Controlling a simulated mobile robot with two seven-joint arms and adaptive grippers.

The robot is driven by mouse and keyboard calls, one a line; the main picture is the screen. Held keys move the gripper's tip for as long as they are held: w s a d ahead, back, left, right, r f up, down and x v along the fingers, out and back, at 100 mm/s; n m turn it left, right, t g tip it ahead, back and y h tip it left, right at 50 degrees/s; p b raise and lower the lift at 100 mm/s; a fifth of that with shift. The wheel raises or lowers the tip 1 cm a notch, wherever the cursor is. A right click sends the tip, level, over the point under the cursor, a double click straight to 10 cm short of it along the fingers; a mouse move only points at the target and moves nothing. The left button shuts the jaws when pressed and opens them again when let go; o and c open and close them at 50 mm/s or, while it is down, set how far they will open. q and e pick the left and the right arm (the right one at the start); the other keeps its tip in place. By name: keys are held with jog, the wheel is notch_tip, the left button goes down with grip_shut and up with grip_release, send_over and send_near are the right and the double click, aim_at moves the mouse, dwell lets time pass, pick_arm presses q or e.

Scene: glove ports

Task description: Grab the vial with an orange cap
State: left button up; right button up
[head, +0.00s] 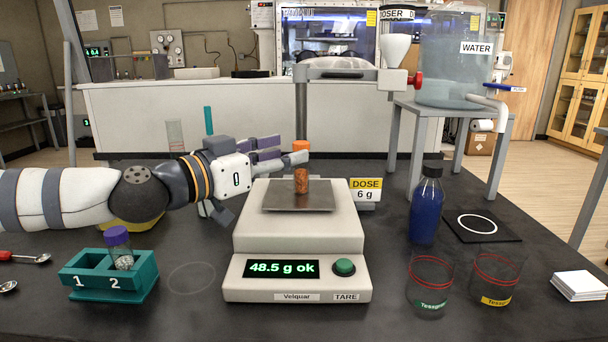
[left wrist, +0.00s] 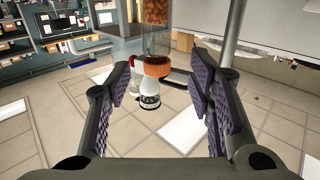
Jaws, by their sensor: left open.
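The vial with an orange cap (head: 301,181) stands upright on the scale's pan (head: 275,196). Its contents are orange-brown. My left gripper (head: 288,153) reaches in from the left at the height of the vial's neck, just below the cap. One fingertip crosses in front of the vial. In the left wrist view, the vial's orange cap (left wrist: 158,66) lies between the open fingers (left wrist: 165,85), with a visible gap on both sides. That view is upside down, with the vial's body above the cap. My right gripper is not in view.
The scale (head: 298,240) reads 48.5 g. A teal rack (head: 108,285) holds a purple-capped vial (head: 120,250). A blue bottle (head: 426,208) and two beakers (head: 430,282) stand at right. The doser (head: 397,50) hangs behind the scale, with its post close behind the vial.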

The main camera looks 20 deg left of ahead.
aim_at(295, 146)
pick_arm(q)
jog(key=x, duration=0.4)
jog(key=shift+w+d+r, duration=0.15)
jog(key=shift+d+r, duration=0.05)
jog(key=shift+d, duration=0.15)
jog(key=shift+a+r, duration=0.1)
jog(key=shift+c, duration=0.9)
grip_shut()
